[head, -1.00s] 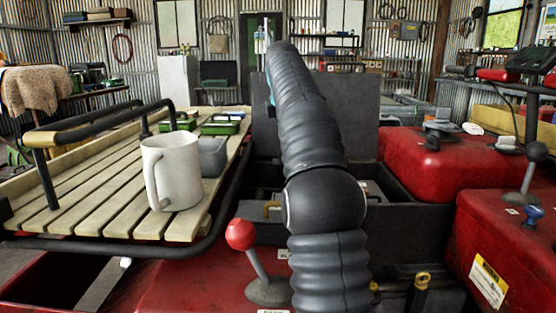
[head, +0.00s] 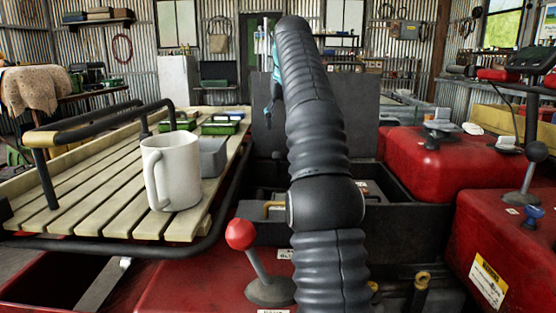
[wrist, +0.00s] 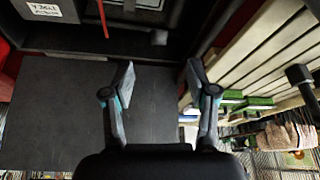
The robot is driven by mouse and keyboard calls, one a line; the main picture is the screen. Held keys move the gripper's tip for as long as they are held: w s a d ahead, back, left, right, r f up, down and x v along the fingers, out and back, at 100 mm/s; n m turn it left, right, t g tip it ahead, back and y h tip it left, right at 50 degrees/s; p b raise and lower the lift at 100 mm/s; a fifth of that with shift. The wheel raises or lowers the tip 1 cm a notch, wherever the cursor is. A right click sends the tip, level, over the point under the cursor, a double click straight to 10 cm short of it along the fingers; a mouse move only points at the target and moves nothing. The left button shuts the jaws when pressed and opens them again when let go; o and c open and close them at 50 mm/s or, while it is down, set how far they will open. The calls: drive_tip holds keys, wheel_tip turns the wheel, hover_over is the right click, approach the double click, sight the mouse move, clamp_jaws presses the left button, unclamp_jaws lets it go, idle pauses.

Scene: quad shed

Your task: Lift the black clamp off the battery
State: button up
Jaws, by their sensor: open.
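My gripper (wrist: 160,76) hangs with its two fingers spread and nothing between them, over the dark upright panel in the wrist view. In the head view my arm hides most of it; a teal and grey part (head: 270,88) shows left of the arm. A pale label with lettering (wrist: 45,9) lies at the top left of the wrist view, apparently on the battery inside the dark box. In the head view, only a small grey part inside the box shows right of my arm. I cannot make out the black clamp for certain; my arm hides the box's middle.
The dark box (head: 420,220) has walls around its contents and a raised panel (head: 352,120) behind. A slatted rack (head: 100,190) with a white mug (head: 172,172) and black rail stands left. A red-knobbed lever (head: 240,235) rises in front. Red bodywork (head: 430,165) lies right.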

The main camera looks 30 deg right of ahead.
sight(278, 156)
drive_tip(key=shift+f+m, duration=0.15)
drive_tip(key=shift+m, duration=0.35)
drive_tip(key=b+x, duration=0.1)
drive_tip(key=x, duration=1.2)
drive_tip(key=shift+w+f, duration=0.1)
drive_tip(key=shift+f, duration=0.15)
clamp_jaws()
